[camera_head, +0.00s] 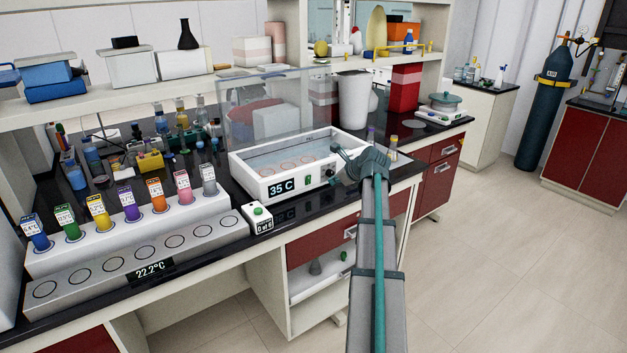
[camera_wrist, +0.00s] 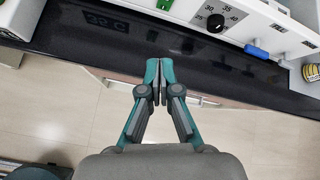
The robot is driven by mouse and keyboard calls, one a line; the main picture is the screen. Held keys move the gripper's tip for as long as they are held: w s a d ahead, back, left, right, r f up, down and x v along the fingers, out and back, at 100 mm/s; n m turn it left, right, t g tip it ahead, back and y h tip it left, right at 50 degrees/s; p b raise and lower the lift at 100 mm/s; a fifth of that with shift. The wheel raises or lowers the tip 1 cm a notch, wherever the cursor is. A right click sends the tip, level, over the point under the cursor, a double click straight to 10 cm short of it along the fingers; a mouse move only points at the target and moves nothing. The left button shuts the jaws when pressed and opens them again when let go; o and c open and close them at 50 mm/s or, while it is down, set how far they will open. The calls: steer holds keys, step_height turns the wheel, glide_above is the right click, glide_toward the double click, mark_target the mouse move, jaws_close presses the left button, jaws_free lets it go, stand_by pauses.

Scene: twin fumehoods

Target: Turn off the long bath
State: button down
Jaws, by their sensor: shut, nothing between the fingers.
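The long bath (camera_head: 248,187) is a white, water-filled tray-like unit on the black bench, with a lit "35 C" display (camera_head: 282,188) on its front. My gripper (camera_wrist: 160,64) is shut and empty, apart from the panel, below and left of the dial in the wrist view. In the head view my gripper and wrist hide the right end of the bath's front.
A sample rack (camera_head: 150,260) with several coloured tubes and a small white box with a green button (camera_head: 257,211) stand left of the bath. A clear screen (camera_head: 270,105) rises behind it. Small vials (camera_head: 393,148) stand at its right. Open floor lies in front.

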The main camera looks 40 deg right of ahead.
steer(key=m, duration=0.4)
steer(key=shift+w+r, duration=0.15)
steer(key=shift+w, duration=0.05)
steer(key=shift+w, duration=0.1)
steer(key=p, duration=0.2)
glide_toward(309, 180)
step_height(309, 180, down, 4)
steer(key=shift+w+d, duration=0.1)
steer(key=shift+w, duration=0.1)
steer(key=w+p, duration=0.1)
steer(key=w, duration=0.2)
steer(key=shift+w+d, duration=0.1)
steer(key=shift+w, duration=0.6)
